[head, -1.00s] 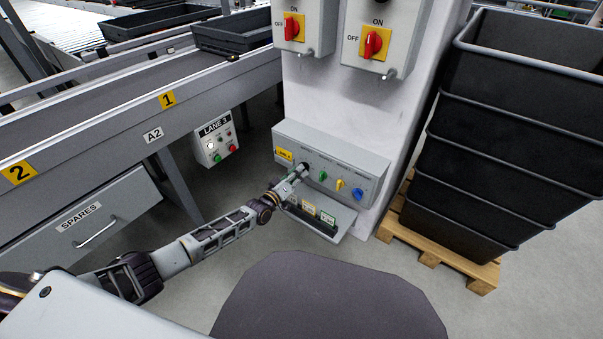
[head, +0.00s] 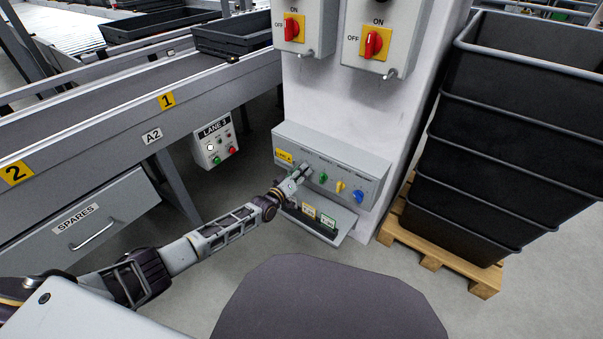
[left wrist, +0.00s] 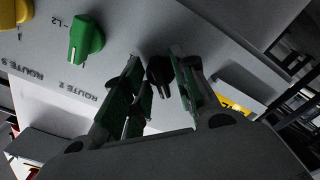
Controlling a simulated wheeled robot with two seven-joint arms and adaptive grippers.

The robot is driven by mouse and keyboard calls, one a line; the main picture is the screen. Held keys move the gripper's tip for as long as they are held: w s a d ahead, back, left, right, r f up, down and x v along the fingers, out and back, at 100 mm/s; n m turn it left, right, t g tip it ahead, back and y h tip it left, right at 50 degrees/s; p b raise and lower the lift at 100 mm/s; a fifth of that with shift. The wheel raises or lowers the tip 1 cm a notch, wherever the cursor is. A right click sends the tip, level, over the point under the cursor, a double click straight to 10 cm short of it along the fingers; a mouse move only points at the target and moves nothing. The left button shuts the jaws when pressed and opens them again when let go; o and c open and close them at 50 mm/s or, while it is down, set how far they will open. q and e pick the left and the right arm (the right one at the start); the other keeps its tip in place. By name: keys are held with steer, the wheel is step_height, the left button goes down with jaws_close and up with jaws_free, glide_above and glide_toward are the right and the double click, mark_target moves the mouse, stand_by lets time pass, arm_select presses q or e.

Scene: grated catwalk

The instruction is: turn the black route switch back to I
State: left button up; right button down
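The black route switch (left wrist: 159,73) shows in the left wrist view on the grey sloped panel (head: 340,165). My left gripper (left wrist: 158,66) has its two fingers apart, one on each side of the switch's knob. A small gap seems to show beside the knob, and I cannot tell whether either finger touches it. In the head view my left gripper (head: 303,172) is at the panel's left end and hides the black switch. Which mark the knob points to cannot be read. My right gripper is not in view.
A green switch (head: 322,177), a yellow switch (head: 340,186) and a blue switch (head: 358,196) sit in a row to the right. A shelf with labels (head: 327,222) juts out below. Black crates (head: 500,130) stand on a pallet at right. A lane box (head: 216,143) hangs left.

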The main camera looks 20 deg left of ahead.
arm_select(q)
steer(key=shift+m, duration=0.4)
steer(key=shift+a+m+p, duration=0.1)
steer(key=shift+m+p, duration=1.45)
steer(key=shift+m, duration=2.45)
steer(key=o, duration=0.6)
steer(key=shift+o, duration=0.2)
